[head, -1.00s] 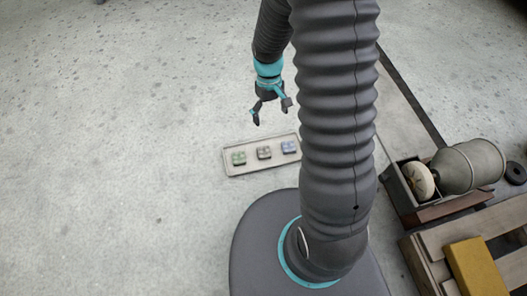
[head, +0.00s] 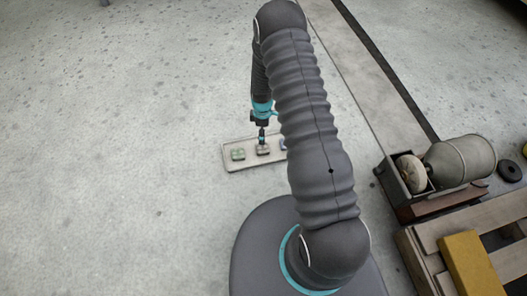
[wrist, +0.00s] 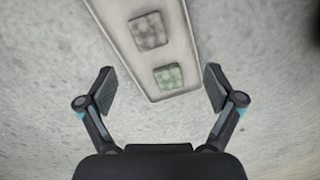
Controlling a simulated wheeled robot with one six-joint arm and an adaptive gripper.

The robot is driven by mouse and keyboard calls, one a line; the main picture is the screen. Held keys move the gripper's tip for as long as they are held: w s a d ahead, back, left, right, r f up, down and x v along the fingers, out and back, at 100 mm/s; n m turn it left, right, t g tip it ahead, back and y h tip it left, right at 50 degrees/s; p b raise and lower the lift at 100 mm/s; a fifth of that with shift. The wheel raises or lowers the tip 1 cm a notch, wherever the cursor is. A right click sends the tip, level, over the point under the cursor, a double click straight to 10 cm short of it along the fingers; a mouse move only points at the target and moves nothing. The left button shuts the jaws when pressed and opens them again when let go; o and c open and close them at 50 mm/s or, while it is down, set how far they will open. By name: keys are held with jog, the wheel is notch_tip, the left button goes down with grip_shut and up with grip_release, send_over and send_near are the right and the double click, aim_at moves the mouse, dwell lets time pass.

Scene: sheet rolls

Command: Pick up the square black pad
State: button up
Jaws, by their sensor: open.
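The square black pad (head: 263,150) looks dark grey and mottled, and lies in the middle of a shallow pale tray (head: 231,167). It also shows at the top of the wrist view (wrist: 149,31). A green pad (head: 238,155) lies to its left; it shows in the wrist view (wrist: 169,77) too. A blue pad (head: 284,144) on the right is partly hidden by my arm. My gripper (head: 262,137) points down over the tray, in line with the black pad in the head view. In the wrist view its fingers (wrist: 158,86) are spread wide with nothing held.
To the right stand a grey cylindrical machine (head: 460,162) with a pale round wheel, a wooden pallet (head: 415,255) bearing a yellow block (head: 472,264), and a black ring (head: 510,171). The floor to the left is clear.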

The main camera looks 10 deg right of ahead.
aim_at(262, 148)
jog(key=f+n, duration=0.1)
jog(key=f, duration=0.3)
jog(key=f+n, duration=0.1)
jog(key=f, duration=0.4)
jog(key=w+f+n, duration=0.1)
jog(key=f, duration=0.3)
jog(key=shift+w+f+t, duration=0.1)
jog(key=shift+f+t, duration=0.25)
jog(key=shift+t, duration=0.05)
jog(key=c, duration=1.3)
